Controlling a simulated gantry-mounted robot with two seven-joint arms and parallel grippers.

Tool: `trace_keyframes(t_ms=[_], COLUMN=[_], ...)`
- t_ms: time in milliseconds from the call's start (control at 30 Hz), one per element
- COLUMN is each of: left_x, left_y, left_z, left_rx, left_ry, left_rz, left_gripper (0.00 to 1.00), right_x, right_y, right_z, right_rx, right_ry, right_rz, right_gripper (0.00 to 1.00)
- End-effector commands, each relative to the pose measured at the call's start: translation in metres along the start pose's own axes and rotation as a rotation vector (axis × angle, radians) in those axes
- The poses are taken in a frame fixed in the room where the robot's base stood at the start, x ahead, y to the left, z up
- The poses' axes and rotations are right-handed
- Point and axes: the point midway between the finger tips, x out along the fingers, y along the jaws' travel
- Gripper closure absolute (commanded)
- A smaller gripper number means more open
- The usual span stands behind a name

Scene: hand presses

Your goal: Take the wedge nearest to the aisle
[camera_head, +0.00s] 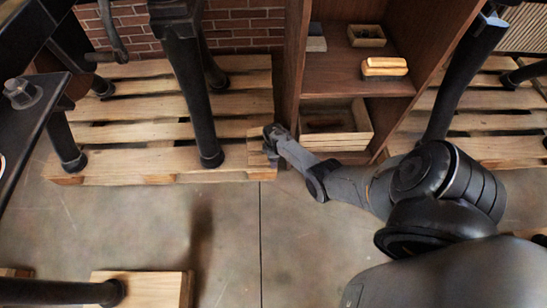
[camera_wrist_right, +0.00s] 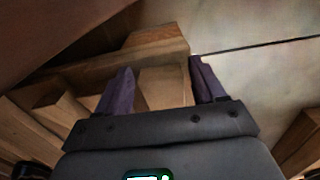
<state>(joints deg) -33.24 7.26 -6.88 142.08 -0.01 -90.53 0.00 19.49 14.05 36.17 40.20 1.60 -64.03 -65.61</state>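A small light wooden piece, which looks like a wedge (camera_head: 257,130), is at the right end of the pallet under the left press, beside the cabinet. My right gripper (camera_head: 271,141) is at its right side, pointing down-left. In the right wrist view the two dark fingers of my right gripper (camera_wrist_right: 162,88) are spread apart. A pale wooden face (camera_wrist_right: 165,86) fills the gap between them; whether the fingers touch it, I cannot tell. A longer wooden block (camera_wrist_right: 150,46) lies just beyond the fingertips. My left gripper shows in neither view.
The wooden cabinet (camera_head: 294,60) stands close to my right gripper. Its shelves hold a tan block (camera_head: 385,67) and a wooden crate (camera_head: 362,140). Black press legs (camera_head: 190,95) stand on the left pallet (camera_head: 120,160).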

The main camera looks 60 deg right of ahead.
Motion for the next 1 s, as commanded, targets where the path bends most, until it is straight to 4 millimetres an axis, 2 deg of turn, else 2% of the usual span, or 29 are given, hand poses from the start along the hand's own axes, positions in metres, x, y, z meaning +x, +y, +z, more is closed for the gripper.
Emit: trace_keyframes(t_ms=[33, 300, 1000], left_x=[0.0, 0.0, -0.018], left_y=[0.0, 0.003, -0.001], left_z=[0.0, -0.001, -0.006], left_rx=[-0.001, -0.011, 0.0], left_ry=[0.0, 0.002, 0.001], left_rz=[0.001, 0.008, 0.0], left_gripper=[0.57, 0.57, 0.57], right_x=[0.0, 0.0, -0.002], right_y=[0.0, 0.0, -0.012], right_z=[0.0, 0.0, 0.007], right_rx=[0.0, 0.0, -0.008], right_ry=[0.0, 0.0, -0.001], right_rz=[0.0, 0.0, 0.0], right_gripper=[0.39, 0.8, 0.8])
